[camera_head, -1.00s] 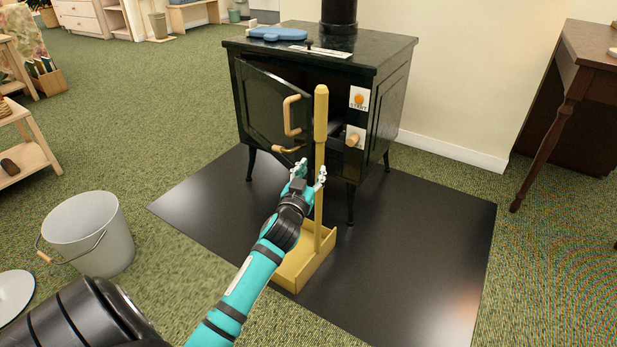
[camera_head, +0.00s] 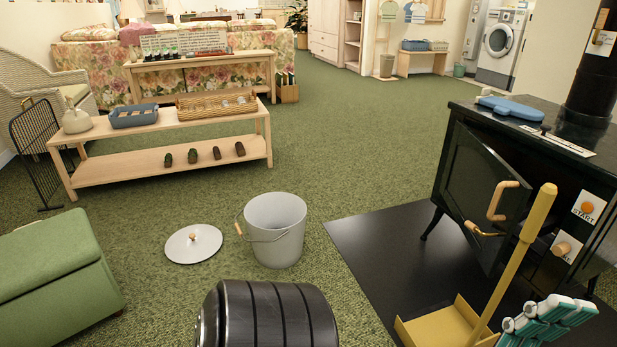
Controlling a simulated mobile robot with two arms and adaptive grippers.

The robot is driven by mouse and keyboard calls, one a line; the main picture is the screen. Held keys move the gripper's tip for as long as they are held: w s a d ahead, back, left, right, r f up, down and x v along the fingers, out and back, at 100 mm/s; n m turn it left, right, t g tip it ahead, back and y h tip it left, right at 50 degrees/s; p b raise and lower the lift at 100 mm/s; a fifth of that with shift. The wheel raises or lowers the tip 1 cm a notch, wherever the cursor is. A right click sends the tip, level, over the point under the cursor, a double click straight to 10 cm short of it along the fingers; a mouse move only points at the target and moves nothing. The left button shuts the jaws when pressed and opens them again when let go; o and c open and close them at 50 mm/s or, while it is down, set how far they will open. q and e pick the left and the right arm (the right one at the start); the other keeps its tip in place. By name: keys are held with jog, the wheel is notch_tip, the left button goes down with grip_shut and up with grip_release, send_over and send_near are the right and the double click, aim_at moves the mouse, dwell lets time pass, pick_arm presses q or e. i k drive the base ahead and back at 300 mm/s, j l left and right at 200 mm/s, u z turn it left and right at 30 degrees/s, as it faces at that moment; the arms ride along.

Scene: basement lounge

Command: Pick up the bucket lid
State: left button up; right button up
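The bucket lid (camera_head: 194,243) is a flat, pale grey disc with a small wooden knob. It lies on the green carpet, apart from the bucket and to its left. The grey bucket (camera_head: 281,231) stands upright and open, its wire handle hanging down with a wooden grip. A teal-and-white gripper (camera_head: 547,318), apparently my right, shows at the lower right edge, far from the lid. Its arm is cut off and its opening is unclear. My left gripper is not in view; a black arm link of mine fills the bottom centre.
A black stove (camera_head: 465,185) with its door ajar stands at right on a black mat (camera_head: 375,245). A yellow long-handled dustpan (camera_head: 440,328) stands before it. A green ottoman (camera_head: 55,270) is left. A low wooden table (camera_head: 100,173) is behind. Carpet around the lid is clear.

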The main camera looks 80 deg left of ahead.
aim_at(197, 243)
jog(key=u, duration=2.7)
